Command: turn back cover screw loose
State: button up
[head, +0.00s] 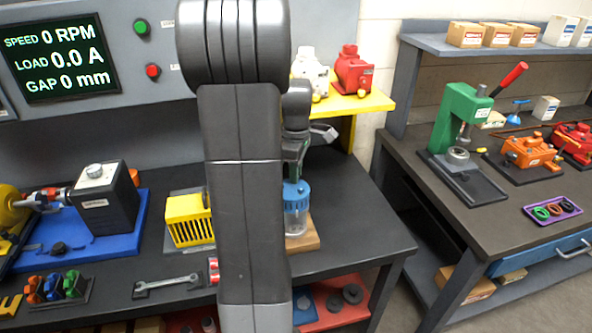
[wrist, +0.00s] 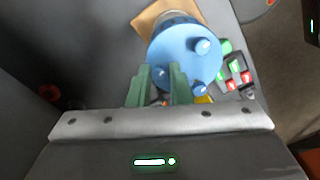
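A clear jar with a blue cover (head: 297,193) stands on a wooden board on the bench, partly behind my arm. In the wrist view the round blue cover (wrist: 183,52) shows raised blue screw knobs: one at right (wrist: 205,46), one at the near right edge (wrist: 201,89) and one at left (wrist: 161,72). I cannot tell which is the back cover screw. My gripper (wrist: 161,72) has its two green fingers apart, at the cover's left edge, with the left knob between their tips. Whether they touch it is not clear. In the head view my gripper (head: 296,165) is just above the cover.
A yellow slotted guard (head: 187,220) stands left of the jar, and a wrench (head: 167,284) lies in front. A yellow shelf (head: 362,104) holds a red pump (head: 353,70) behind it. A second bench (head: 486,204) stands to the right across a gap. The display reads zero.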

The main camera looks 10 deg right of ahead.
jog(key=o, duration=0.3)
jog(key=shift+o, duration=0.2)
notch_tip(320, 180, up, 14)
jog(key=b, duration=0.1)
jog(key=shift+f, duration=0.25)
notch_tip(320, 180, down, 13)
jog(key=shift+w+f+p, duration=0.1)
jog(key=shift+f+p, duration=0.1)
jog(key=shift+p, duration=0.3)
dwell(0.5)
